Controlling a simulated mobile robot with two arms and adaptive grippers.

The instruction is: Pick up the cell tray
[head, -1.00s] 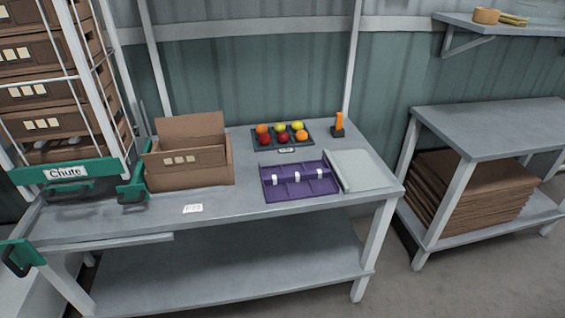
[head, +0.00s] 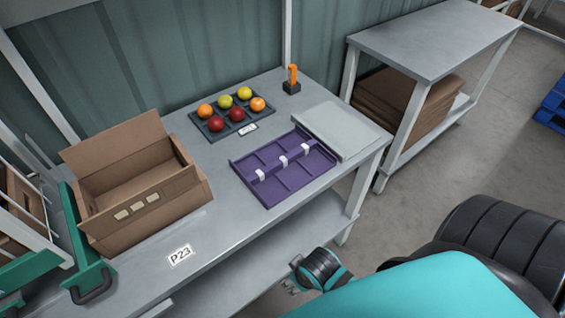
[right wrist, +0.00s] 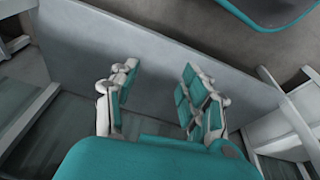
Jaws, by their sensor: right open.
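The cell tray (head: 267,191) is a purple, flat, divided tray with several white clips along its middle. It lies on the grey workbench (head: 225,235), toward its right end in the head view. My right gripper (head: 294,275) shows in front of the bench's near edge, apart from the tray. In the right wrist view the right gripper (right wrist: 155,92) has its two fingers spread with nothing between them. The tray cannot be made out in that view. My left gripper is not in view.
A pale flat panel (head: 327,124) lies right beside the tray. An open cardboard box (head: 150,215) stands at left. A second table (head: 420,42) stands at right.

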